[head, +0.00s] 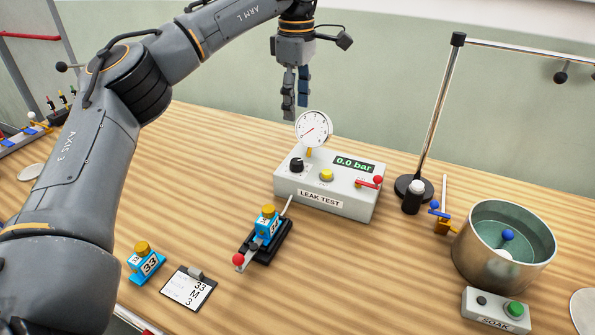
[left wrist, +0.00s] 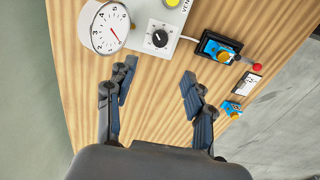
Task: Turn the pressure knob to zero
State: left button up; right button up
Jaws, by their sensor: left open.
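The pressure knob is a black round knob (head: 297,164) with a white pointer mark, on the left part of the grey LEAK TEST box (head: 350,206). The knob also shows in the left wrist view (left wrist: 160,38), ahead of my fingers. A white dial gauge (head: 314,128) stands at the back of the box, and the green display (head: 354,164) reads 0.0 bar. My left gripper (head: 295,108) hangs above and behind the box, fingers pointing down. It is open and empty, apart from the knob, with its fingers (left wrist: 158,90) spread in the left wrist view. My right gripper is not in view.
A yellow button (head: 326,175) and a red lever (head: 370,182) sit on the same box. A blue valve block (head: 268,222) sits in a black clamp in front. A metal pot (head: 503,245) and a chrome stand (head: 438,115) are at right. Bare table lies left of the box.

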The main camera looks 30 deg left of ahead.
aim_at(296, 161)
pick_arm(q)
notch_tip(296, 161, down, 14)
jog(key=shift+r, duration=0.1)
dwell(0.5)
jog(key=shift+c, duration=0.2)
grip_shut()
